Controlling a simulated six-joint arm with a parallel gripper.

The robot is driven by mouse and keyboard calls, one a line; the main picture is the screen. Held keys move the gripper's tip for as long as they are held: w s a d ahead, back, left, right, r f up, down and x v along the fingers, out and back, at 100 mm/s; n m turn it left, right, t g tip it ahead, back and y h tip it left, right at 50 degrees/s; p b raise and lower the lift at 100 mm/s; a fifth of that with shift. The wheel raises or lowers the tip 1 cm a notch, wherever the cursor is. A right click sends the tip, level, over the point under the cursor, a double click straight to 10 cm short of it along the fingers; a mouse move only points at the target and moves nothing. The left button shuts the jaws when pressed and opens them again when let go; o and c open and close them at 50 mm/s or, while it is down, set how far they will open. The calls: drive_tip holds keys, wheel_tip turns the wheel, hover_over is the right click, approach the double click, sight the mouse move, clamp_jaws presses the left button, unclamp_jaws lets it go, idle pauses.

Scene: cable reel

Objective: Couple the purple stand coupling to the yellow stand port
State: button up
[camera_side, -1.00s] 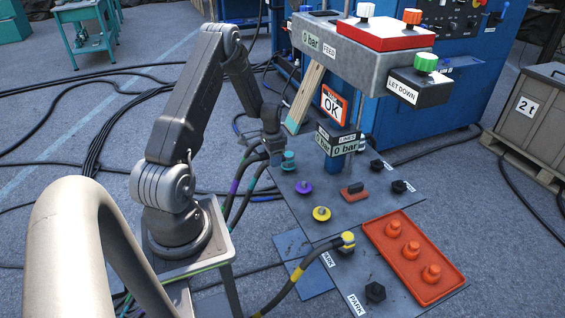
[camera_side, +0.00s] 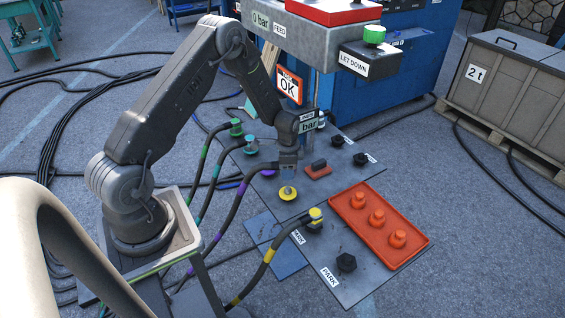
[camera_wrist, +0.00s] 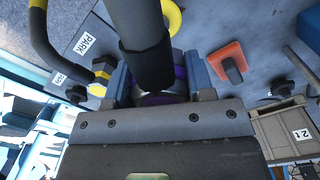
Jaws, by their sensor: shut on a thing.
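My gripper (camera_side: 288,166) is shut on the purple stand coupling, whose purple band (camera_wrist: 163,98) shows between the fingers in the wrist view. Its black hose (camera_side: 228,212) with a purple mark curves down to the left. The yellow stand port (camera_side: 288,193) is a round yellow disc on the grey plate, right below my gripper in the side view. In the wrist view the yellow port (camera_wrist: 173,16) is partly hidden behind the black hose.
A yellow-marked coupling (camera_side: 316,214) sits on a park post close in front. Green (camera_side: 236,127) and teal (camera_side: 251,142) couplings with hoses stand behind left. A red block (camera_side: 318,169) and orange tray (camera_side: 380,222) lie right.

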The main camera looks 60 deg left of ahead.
sight(287, 188)
drive_tip(key=shift+f, duration=3.7)
drive_tip(key=shift+f, duration=0.45)
drive_tip(key=o, duration=1.1)
wheel_tip(287, 188, up, 14)
drive_tip(key=shift+f, duration=0.1)
